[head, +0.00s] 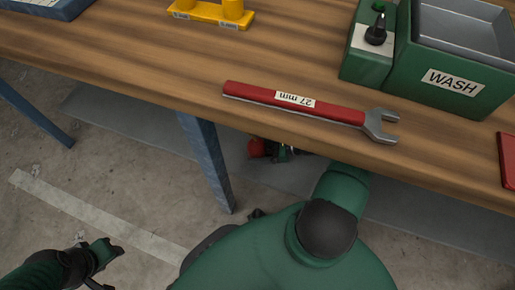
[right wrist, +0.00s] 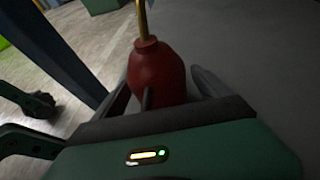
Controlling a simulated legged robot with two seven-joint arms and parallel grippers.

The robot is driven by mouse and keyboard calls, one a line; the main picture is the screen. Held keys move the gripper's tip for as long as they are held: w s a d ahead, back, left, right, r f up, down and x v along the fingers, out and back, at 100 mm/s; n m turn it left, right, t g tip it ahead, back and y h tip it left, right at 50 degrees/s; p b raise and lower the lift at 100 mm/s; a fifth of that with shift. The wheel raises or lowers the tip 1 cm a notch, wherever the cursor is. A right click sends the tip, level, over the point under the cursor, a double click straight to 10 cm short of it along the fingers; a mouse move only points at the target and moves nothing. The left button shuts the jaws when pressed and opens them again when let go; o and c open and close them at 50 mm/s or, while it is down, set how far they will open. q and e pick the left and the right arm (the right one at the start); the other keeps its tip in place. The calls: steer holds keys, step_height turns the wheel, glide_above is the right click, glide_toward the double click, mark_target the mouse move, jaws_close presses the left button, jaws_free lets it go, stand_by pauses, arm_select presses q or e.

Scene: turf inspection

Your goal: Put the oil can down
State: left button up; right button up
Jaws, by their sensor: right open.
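The red oil can (head: 258,148) shows in the head view just under the front edge of the workbench, partly hidden by the bench top. In the right wrist view the oil can (right wrist: 157,72) is upright with a thin brass spout. My right gripper (head: 284,152) is beside it in the head view, mostly hidden under the bench edge. In the right wrist view my right gripper (right wrist: 168,92) has its fingers apart, around the can's lower part. Whether the can touches the floor is hidden. My left gripper (head: 107,250) is low at the left, away from the can; its jaws are unclear.
On the wooden workbench (head: 180,72) lie a red 27 mm wrench (head: 300,104), a green WASH basin (head: 455,85) and a yellow holder (head: 210,14). A blue bench leg (head: 207,160) stands left of the can. Concrete floor with a pale stripe (head: 100,215) is clear at the left.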

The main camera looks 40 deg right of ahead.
steer(key=shift+s+d+r+p, duration=0.1)
steer(key=shift+d+r+p, duration=0.05)
steer(key=shift+r+p, duration=0.15)
steer(key=p+v, duration=0.4)
steer(key=v, duration=0.6)
steer(key=shift+s+d+r+p, duration=0.15)
steer(key=shift+s+p, duration=0.15)
steer(key=shift+p, duration=0.1)
steer(key=shift+s+d, duration=0.2)
steer(key=shift+s, duration=0.15)
